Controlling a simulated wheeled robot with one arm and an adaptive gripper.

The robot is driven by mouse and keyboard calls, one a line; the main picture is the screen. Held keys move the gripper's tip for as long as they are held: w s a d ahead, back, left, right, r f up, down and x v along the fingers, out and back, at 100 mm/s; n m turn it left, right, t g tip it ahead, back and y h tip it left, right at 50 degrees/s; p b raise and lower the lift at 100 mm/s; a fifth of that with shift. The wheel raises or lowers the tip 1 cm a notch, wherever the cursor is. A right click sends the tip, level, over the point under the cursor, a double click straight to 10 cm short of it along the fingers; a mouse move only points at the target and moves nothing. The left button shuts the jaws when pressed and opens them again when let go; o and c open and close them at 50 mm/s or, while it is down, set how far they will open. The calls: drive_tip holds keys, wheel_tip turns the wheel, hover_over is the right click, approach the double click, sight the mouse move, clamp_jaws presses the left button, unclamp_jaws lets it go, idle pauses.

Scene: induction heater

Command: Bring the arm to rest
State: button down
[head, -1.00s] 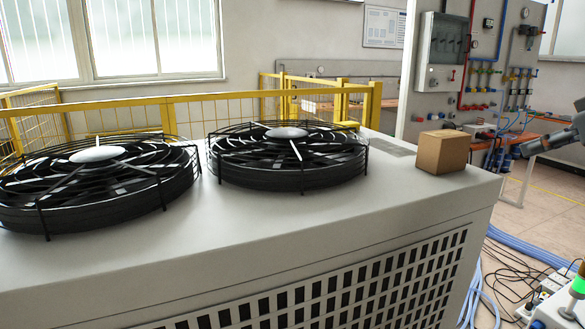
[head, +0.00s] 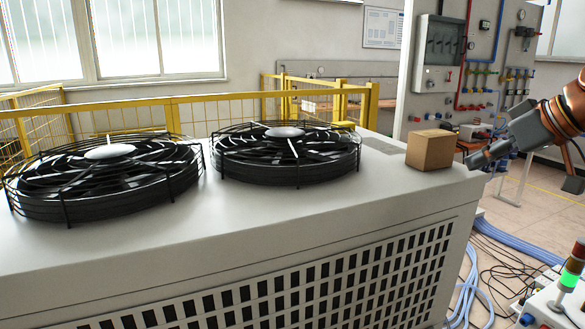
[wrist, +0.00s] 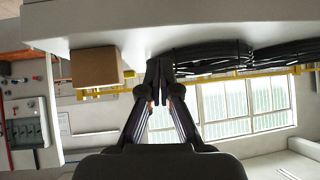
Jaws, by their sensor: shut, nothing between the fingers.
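My gripper (head: 476,161) is at the right in the head view, at the end of my orange and grey arm, pointing left. Its fingertips are close to the right end of the big white unit's top, near a cardboard box (head: 432,150). In the wrist view the two fingers (wrist: 159,75) meet in the middle with nothing between them. The wrist view appears upside down, with the box (wrist: 97,68) to the left of the fingers. I cannot tell the exact gap between fingertips and box.
The white unit (head: 300,225) fills the foreground, with two black fans (head: 105,180) on top. A yellow fence (head: 215,108) runs behind it. A wall panel (head: 440,45) with pipes stands at the back right. Blue hoses (head: 505,241) and cables lie on the floor at the right.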

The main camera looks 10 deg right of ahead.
drive_tip(key=s+a+f+g+p, duration=0.25)
drive_tip(key=a+f, duration=0.35)
drive_tip(key=a, duration=0.5)
drive_tip(key=s+a+f+g+p, duration=0.1)
drive_tip(key=s+a+f+g, duration=0.15)
drive_tip(key=a+f, duration=0.55)
drive_tip(key=s+a+f+m+g+h+p, duration=0.1)
drive_tip(key=s+a+f+g+h, duration=0.1)
drive_tip(key=s+f, duration=0.4)
drive_tip(key=s+a+f+m+g+h+p, duration=0.1)
drive_tip(key=s+a+f+m+g+p, duration=0.1)
drive_tip(key=s+f, duration=0.5)
drive_tip(key=s+a+g, duration=0.1)
drive_tip(key=s, duration=0.4)
drive_tip(key=shift+s+f+g+h, duration=0.15)
drive_tip(key=shift+s+g+h, duration=0.15)
drive_tip(key=shift+h, duration=0.1)
